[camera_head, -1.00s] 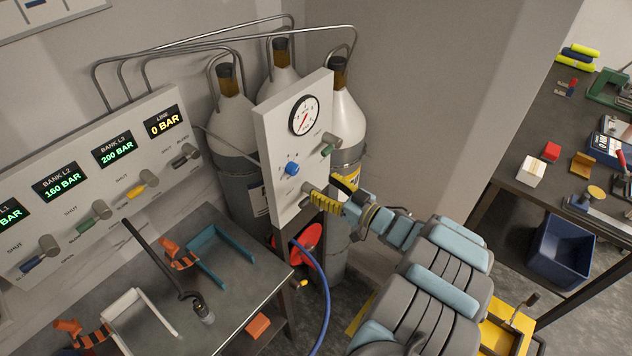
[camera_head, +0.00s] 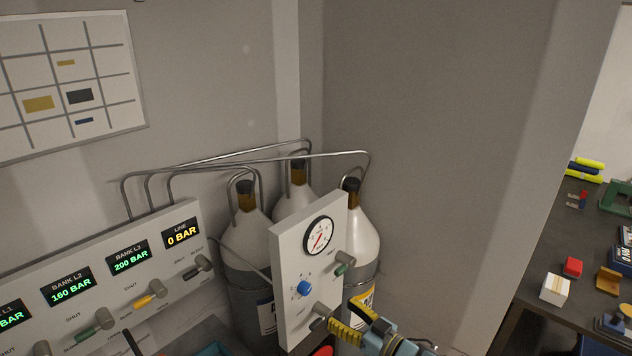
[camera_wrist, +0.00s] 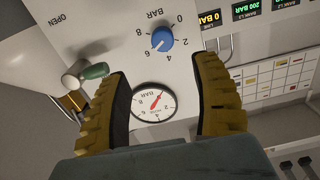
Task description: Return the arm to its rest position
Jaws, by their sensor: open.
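My gripper (camera_head: 352,322) is in the head view at the lower right of the white gauge panel, with its yellow fingers beside a lower grey knob (camera_head: 319,310). In the wrist view, my gripper (camera_wrist: 161,68) has its two ribbed yellow fingers spread wide in front of the panel face, with nothing held between them. The round gauge (camera_wrist: 154,102) and the blue dial (camera_wrist: 162,39) show between the fingers. A green-handled valve (camera_wrist: 94,71) is beside the left finger. Whether the fingers touch the panel cannot be told. Most of my arm is below the head view.
Gas cylinders (camera_head: 245,236) with bent pipes stand behind the gauge panel (camera_head: 288,262). A bank panel (camera_head: 110,290) with lit displays is at left; its LINE display (camera_head: 181,233) reads 0 BAR. A cluttered dark bench (camera_head: 535,290) is at right.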

